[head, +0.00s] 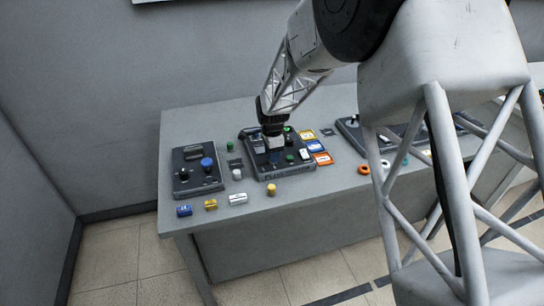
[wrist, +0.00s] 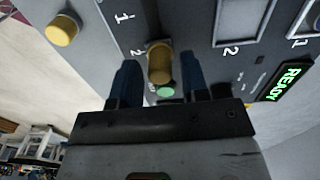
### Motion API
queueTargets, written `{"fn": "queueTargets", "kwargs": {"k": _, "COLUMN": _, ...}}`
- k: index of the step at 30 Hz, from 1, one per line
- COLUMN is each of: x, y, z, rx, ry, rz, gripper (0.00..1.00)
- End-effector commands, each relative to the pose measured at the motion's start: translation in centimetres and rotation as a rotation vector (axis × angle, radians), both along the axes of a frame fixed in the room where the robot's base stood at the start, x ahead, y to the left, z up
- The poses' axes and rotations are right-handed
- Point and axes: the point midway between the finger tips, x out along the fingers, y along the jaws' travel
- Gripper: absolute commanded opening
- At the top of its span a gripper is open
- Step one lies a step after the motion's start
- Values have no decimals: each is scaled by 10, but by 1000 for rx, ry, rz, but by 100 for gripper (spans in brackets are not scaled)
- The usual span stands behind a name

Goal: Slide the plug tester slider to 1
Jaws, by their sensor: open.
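The plug tester, which I take to be the dark middle panel (head: 290,171), stands on the table; its front lettering is too small to read surely. My gripper (head: 271,146) is over it, pointing down. In the wrist view my gripper (wrist: 160,80) is open, with a yellow-brown cylinder (wrist: 159,62) between its two dark fingers. I cannot tell whether the fingers touch it. A green round piece (wrist: 166,91) shows just beside the cylinder. Printed digits 1 and 2 are on the panel, and a green READY display (wrist: 286,82) is lit. I cannot surely identify the slider.
A left panel (head: 196,183) has a blue knob. Loose blue, yellow and white pieces lie along the table's front (head: 237,199). Orange and yellow cards (head: 318,146) lie right of the middle panel. Another panel (head: 350,131) is further right. A yellow cylinder (wrist: 62,29) is in the wrist view.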

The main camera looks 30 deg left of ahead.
Motion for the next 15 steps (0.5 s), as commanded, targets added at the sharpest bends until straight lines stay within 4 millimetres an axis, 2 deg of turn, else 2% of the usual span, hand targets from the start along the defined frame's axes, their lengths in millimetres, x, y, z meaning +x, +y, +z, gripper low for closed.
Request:
{"fn": "queueTargets", "kwargs": {"k": 2, "x": 0, "y": 0, "z": 0, "rx": 0, "ry": 0, "rz": 0, "gripper": 42}}
{"fn": "queueTargets", "kwargs": {"k": 9, "x": 0, "y": 0, "z": 0, "rx": 0, "ry": 0, "rz": 0, "gripper": 7}}
{"fn": "queueTargets", "kwargs": {"k": 15, "x": 0, "y": 0, "z": 0, "rx": 0, "ry": 0, "rz": 0, "gripper": 7}}
